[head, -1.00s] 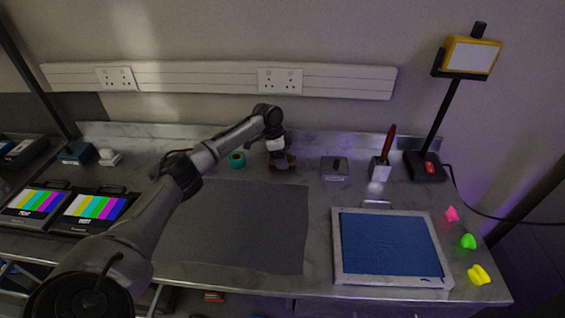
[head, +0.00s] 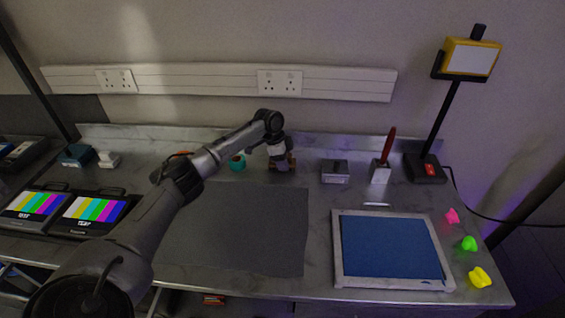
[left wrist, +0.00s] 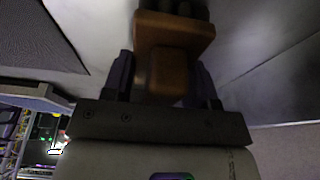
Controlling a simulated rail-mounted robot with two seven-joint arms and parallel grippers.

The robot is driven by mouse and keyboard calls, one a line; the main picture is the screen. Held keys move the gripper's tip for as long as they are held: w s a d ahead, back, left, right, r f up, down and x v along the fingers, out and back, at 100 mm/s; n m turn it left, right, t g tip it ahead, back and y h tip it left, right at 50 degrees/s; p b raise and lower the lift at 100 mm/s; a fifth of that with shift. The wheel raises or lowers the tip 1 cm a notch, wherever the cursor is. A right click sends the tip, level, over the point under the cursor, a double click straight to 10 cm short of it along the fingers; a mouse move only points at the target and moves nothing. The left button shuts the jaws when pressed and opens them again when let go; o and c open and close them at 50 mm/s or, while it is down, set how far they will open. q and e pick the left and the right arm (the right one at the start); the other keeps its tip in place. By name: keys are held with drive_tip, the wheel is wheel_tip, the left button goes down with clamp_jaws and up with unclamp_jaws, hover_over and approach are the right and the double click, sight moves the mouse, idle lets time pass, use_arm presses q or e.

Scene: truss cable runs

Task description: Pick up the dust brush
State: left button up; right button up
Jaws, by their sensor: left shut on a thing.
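The dust brush is a brown wooden block with dark tufts at its far end. It fills the upper middle of the left wrist view (left wrist: 174,36), between the two fingers. My left gripper (left wrist: 162,80) is shut on it. In the head view my left gripper (head: 281,160) is at the back of the bench, right of the teal tape roll, and mostly hides the brush (head: 291,162). I cannot tell whether the brush is clear of the bench. My right gripper is not in view.
A teal tape roll (head: 237,162) is close on the left. A small metal box (head: 335,171) and a red-handled tool in a metal holder (head: 381,170) stand to the right. The grey mat (head: 255,230) in front is bare. A framed blue pad (head: 390,249) lies front right.

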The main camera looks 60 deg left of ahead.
use_arm(q)
drive_tip(key=shift+r, duration=0.1)
drive_tip(key=shift+r, duration=0.5)
drive_tip(key=r, duration=0.1)
drive_tip(key=r+p, duration=0.1)
drive_tip(key=r, duration=0.1)
drive_tip(key=shift+w+d+r, duration=0.1)
drive_tip(key=shift+w+r, duration=0.15)
drive_tip(key=shift+r, duration=0.05)
drive_tip(key=w+d+r+p, duration=0.1)
drive_tip(key=w+d+r, duration=0.3)
drive_tip(key=w, duration=0.6)
drive_tip(key=shift+w+d+r+p, duration=0.2)
drive_tip(key=shift+r+p, duration=0.2)
drive_tip(key=shift+r, duration=0.75)
